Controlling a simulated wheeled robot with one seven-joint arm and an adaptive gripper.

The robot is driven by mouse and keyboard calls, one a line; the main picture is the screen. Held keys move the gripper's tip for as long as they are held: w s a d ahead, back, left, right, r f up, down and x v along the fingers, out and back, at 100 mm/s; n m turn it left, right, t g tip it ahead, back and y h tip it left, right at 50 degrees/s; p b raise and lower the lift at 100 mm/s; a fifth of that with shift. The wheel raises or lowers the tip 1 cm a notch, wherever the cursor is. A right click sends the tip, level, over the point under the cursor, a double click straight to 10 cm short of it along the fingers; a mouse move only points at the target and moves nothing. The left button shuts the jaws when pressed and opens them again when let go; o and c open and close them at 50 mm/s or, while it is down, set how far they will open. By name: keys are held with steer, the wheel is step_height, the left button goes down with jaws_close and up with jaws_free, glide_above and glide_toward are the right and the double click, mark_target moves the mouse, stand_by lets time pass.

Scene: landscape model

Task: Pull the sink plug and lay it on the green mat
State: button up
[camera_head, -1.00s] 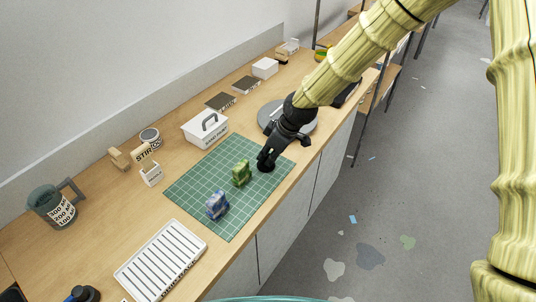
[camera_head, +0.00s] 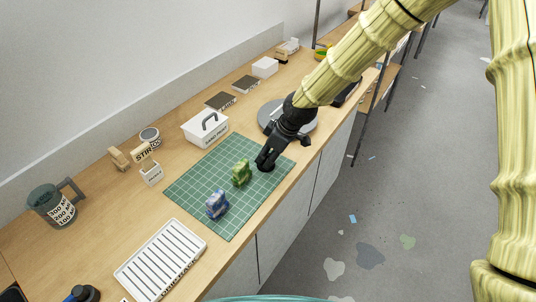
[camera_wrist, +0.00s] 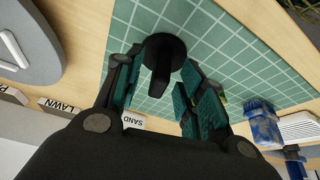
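The black plug (camera_wrist: 165,52), a round disc with an upright grip, rests on the green mat (camera_head: 190,190), near its right edge in the head view. In the wrist view it lies between and just beyond my gripper's (camera_wrist: 160,85) fingertips. The two fingers stand apart, with a gap between them and the plug's grip. In the head view my gripper (camera_head: 266,160) points down at the mat, and its fingers partly hide the plug. A round grey basin-like piece (camera_head: 268,112) lies behind my gripper, partly covered by it.
Bare mat lies at the left.

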steer(key=shift+r, duration=0.15)
steer(key=p+v, duration=0.5)
steer(key=v, duration=0.1)
steer(key=shift+d+r, duration=0.2)
steer(key=shift+r, duration=0.15)
stand_by(0.7)
steer(key=shift+s+a, duration=0.1)
stand_by(0.4)
